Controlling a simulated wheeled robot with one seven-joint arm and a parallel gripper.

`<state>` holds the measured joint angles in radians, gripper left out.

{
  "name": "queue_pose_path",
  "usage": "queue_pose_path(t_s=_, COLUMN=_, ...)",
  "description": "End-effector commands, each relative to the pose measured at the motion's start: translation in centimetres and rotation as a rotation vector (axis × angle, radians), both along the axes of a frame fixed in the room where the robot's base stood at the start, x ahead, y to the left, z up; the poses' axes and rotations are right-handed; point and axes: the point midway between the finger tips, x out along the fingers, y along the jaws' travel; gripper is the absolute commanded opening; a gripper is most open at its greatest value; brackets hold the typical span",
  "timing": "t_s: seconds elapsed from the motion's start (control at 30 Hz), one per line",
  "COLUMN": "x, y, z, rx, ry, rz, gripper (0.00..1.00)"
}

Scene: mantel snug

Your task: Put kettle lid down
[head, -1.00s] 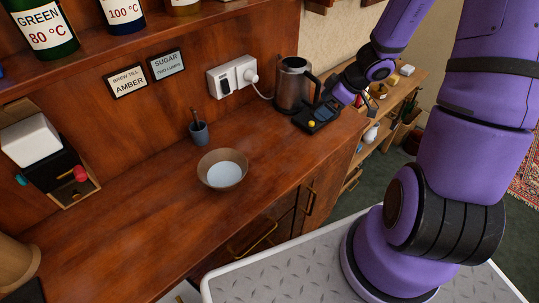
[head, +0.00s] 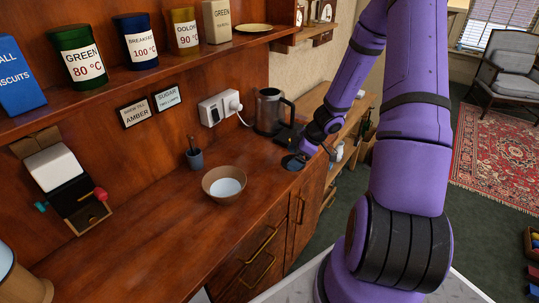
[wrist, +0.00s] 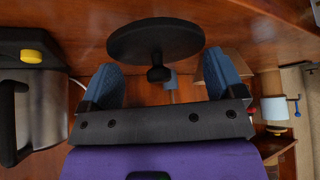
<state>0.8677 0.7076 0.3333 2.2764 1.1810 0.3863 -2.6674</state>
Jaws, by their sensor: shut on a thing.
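The kettle lid is a dark round disc with a knob; in the wrist view the lid (wrist: 155,38) sits between the fingertips, knob toward the palm. My gripper (head: 303,151) is partly hidden by my arm there. The steel kettle (head: 268,112) stands upright behind; it also shows at the left of the wrist view (wrist: 40,108).
The wooden counter (head: 165,233) holds a bowl (head: 224,184), a small blue-grey cup (head: 195,158) and an open box (head: 75,195). A socket with a plug (head: 220,107) is on the wall. Bare counter lies between bowl and lid. A lower shelf lies to the right.

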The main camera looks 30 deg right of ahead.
Motion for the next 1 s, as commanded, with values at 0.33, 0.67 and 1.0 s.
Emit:
queue_pose_path(t_s=0.33, x=7.1, y=1.1, z=-0.7, rx=-0.002, ry=-0.001, rz=0.005, gripper=0.65)
queue_pose_path(t_s=0.67, x=11.2, y=1.6, z=-1.1, rx=-0.001, ry=0.001, rz=0.001, gripper=0.65)
queue_pose_path(t_s=1.0, x=11.4, y=1.6, z=-4.4, rx=0.0, ry=0.002, rz=-0.001, gripper=0.65)
